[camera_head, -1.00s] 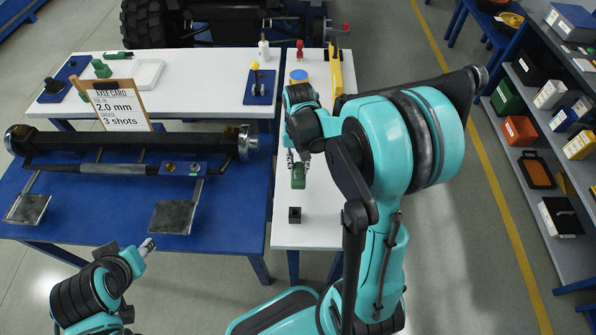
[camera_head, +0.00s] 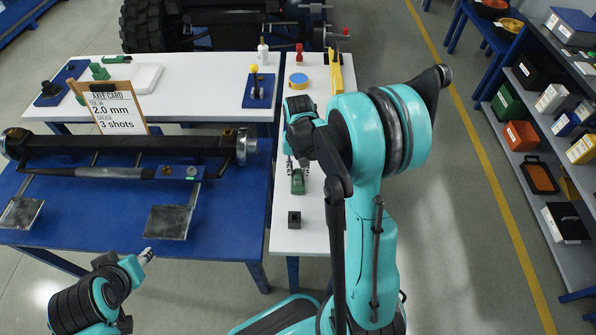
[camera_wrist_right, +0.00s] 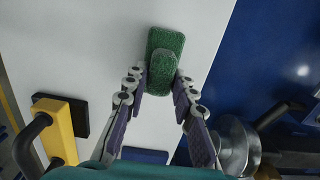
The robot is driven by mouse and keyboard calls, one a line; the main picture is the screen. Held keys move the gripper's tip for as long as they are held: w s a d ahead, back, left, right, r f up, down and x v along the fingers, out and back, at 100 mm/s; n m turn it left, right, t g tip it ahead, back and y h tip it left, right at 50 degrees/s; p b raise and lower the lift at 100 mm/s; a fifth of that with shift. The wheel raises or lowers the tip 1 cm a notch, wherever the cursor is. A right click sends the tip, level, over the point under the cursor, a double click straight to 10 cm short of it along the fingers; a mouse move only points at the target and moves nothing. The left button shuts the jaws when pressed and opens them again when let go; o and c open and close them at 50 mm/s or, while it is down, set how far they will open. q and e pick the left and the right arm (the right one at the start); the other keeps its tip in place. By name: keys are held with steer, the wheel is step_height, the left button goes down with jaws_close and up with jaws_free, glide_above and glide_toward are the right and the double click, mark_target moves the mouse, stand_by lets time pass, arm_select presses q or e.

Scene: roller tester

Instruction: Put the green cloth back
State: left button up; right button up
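The green cloth (camera_head: 298,184) is a small folded pad with a raised middle, lying on the narrow white bench. In the right wrist view the cloth (camera_wrist_right: 166,48) shows at the top centre. My right gripper (camera_head: 297,164) points down at it. In the wrist view the right gripper's fingertips (camera_wrist_right: 161,78) are apart, one on each side of the raised part, with a small gap visible at the left. Whether they touch the cloth at the right I cannot tell. My left gripper (camera_head: 147,256) is at lower left, away from the cloth, its fingers too small to judge.
A small black block (camera_head: 294,219) stands in front of the cloth. A yellow tool (camera_head: 336,72) and a blue-yellow tin (camera_head: 298,80) are farther back. The blue table (camera_head: 110,205) at left carries a long axle (camera_head: 130,145). A card (camera_head: 115,107) stands behind it.

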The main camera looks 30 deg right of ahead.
mark_target(298, 170)
steer(key=shift+o, duration=1.3)
steer(key=shift+r, duration=0.2)
step_height(298, 170, up, 11)
steer(key=p, duration=0.4)
steer(key=s+a+r+n+t, duration=0.6)
steer(key=s+a+r+t, duration=0.1)
steer(key=s+a, duration=0.4)
steer(key=shift+s+r+t, duration=0.3)
steer(key=shift+s+t, duration=0.05)
steer(key=shift+t, duration=0.05)
